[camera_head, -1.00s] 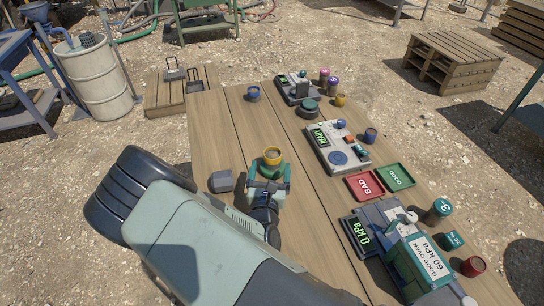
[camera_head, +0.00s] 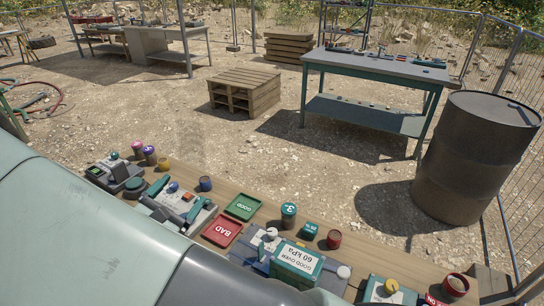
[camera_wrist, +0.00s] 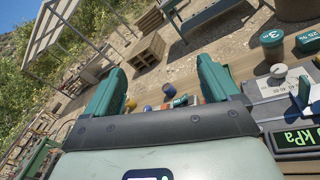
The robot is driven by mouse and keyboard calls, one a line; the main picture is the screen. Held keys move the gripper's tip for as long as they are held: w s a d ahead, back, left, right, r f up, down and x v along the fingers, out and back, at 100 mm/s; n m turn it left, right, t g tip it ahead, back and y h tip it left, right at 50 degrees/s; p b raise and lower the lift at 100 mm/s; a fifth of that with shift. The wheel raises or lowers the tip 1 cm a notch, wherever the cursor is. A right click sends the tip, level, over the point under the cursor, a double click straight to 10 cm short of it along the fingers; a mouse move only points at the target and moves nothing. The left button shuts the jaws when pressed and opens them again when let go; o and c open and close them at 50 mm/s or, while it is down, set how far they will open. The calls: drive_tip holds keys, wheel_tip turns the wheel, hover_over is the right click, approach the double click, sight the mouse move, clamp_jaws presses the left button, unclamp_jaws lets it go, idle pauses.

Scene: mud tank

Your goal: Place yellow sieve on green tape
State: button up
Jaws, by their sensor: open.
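My gripper (camera_head: 176,198) is open, its two teal fingers showing past my arm above the table in the head view. In the wrist view my gripper (camera_wrist: 158,86) has its fingers wide apart with nothing held between them. I cannot make out the yellow sieve or the green tape for sure now; my arm covers the near left part of the table in the head view.
A green GOOD tray (camera_head: 243,207) and red BAD tray (camera_head: 222,231) lie right of my gripper. A green GOOD OVER box (camera_head: 296,264), a teal jar (camera_head: 288,215) and a red cup (camera_head: 334,239) stand farther right. A dark barrel (camera_head: 475,160) stands beyond the table.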

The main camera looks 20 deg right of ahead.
drive_tip(key=s+d+r+m+g, duration=0.4)
drive_tip(key=d+r+m+g, duration=0.25)
drive_tip(key=d, duration=0.25)
drive_tip(key=s+d+r+m+g, duration=0.4)
drive_tip(key=d+r+m+g, duration=0.15)
drive_tip(key=d+m, duration=0.3)
drive_tip(key=s+r+m+t+y, duration=0.2)
drive_tip(key=s+r+m+y, duration=0.7)
drive_tip(key=s, duration=0.4)
drive_tip(key=shift+s+d+r+t, duration=0.25)
drive_tip(key=shift+s+r+t, duration=0.05)
drive_tip(key=shift+s+r, duration=0.1)
